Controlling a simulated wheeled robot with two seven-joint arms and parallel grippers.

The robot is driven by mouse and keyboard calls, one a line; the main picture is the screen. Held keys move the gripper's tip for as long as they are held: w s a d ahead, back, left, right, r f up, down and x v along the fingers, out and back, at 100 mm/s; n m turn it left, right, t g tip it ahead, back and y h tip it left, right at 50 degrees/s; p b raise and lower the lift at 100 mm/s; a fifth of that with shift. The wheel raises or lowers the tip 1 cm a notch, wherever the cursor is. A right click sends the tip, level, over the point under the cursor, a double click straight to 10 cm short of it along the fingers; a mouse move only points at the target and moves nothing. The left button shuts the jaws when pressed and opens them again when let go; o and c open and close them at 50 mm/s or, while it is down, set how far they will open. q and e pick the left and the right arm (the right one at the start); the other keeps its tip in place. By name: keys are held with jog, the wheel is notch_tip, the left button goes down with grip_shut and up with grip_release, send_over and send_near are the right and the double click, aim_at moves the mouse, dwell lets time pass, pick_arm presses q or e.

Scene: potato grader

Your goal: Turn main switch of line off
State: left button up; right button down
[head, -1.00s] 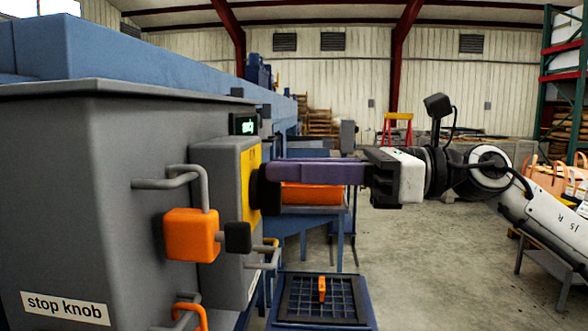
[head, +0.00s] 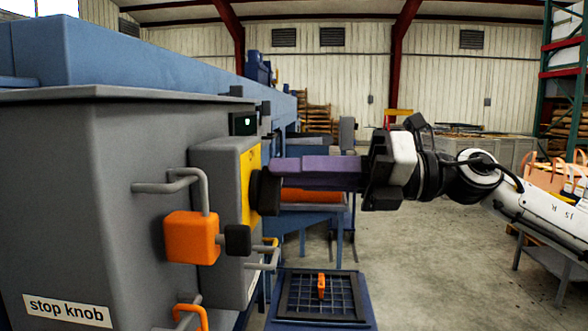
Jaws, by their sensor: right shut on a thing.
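The main switch is a purple handle (head: 315,171) on a round black hub (head: 265,191). The hub sits on a yellow plate (head: 247,166) on the side of the grey cabinet (head: 140,150). The handle points out to the right, roughly level. My right gripper (head: 373,172) is shut on its outer end, and its fingers hide that end. My left gripper is not in view.
A small dark display (head: 243,123) sits above the plate. A "stop knob" label (head: 67,310) is at lower left. A framed grid (head: 322,298) lies below. Concrete floor is open to the right.

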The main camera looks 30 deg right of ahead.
jog(key=m, duration=0.3)
jog(key=f+m, duration=0.1)
jog(key=m, duration=0.4)
jog(key=shift+w+d+f+m, duration=0.25)
jog(key=shift+w+f+m, duration=0.05)
jog(key=shift+w+f, duration=0.05)
dwell(0.4)
jog(key=c, duration=1.7)
grip_release()
jog(key=shift+f, duration=0.1)
